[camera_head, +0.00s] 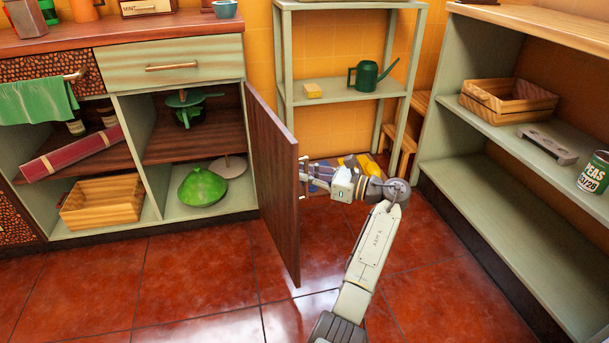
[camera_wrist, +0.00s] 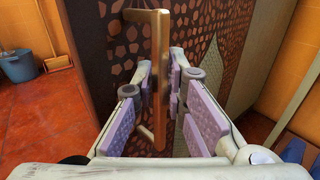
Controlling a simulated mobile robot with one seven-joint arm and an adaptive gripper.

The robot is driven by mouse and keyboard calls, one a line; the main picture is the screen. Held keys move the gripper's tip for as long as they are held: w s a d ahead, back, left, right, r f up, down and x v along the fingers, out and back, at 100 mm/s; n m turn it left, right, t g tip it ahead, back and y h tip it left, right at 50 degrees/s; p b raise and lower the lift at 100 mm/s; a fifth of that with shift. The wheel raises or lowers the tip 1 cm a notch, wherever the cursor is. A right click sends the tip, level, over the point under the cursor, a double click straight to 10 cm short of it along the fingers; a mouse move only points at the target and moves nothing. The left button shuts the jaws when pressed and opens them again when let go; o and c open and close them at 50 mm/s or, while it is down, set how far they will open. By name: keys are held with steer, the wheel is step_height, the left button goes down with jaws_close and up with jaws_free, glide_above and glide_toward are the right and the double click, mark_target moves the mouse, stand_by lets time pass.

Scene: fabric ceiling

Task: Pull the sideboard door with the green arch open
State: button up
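The sideboard door (camera_head: 275,185) stands swung out from the sideboard (camera_head: 150,110), its plain brown inner face toward the head camera. Its compartment is exposed. In the wrist view the door's front (camera_wrist: 115,45) has a dark, pebble-like pattern, with a grey-green area at the right; I cannot make out a whole arch. A brass upright handle (camera_wrist: 160,60) stands off this front. My gripper (camera_wrist: 160,85) is around the handle, one finger on each side, with the fingers apart; firm contact is not evident. In the head view my gripper (camera_head: 312,184) is at the door's outer side.
The open compartment holds a green domed thing (camera_head: 203,186) below and a green item (camera_head: 186,108) above. A shelf rack (camera_head: 335,90) stands behind the door, and a shelf unit (camera_head: 490,140) fills the right. Red tiled floor (camera_head: 190,290) is clear in front.

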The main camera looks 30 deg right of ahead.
steer(key=o, duration=0.3)
steer(key=shift+s+d, duration=0.1)
steer(key=shift+o, duration=0.2)
steer(key=v, duration=1.2)
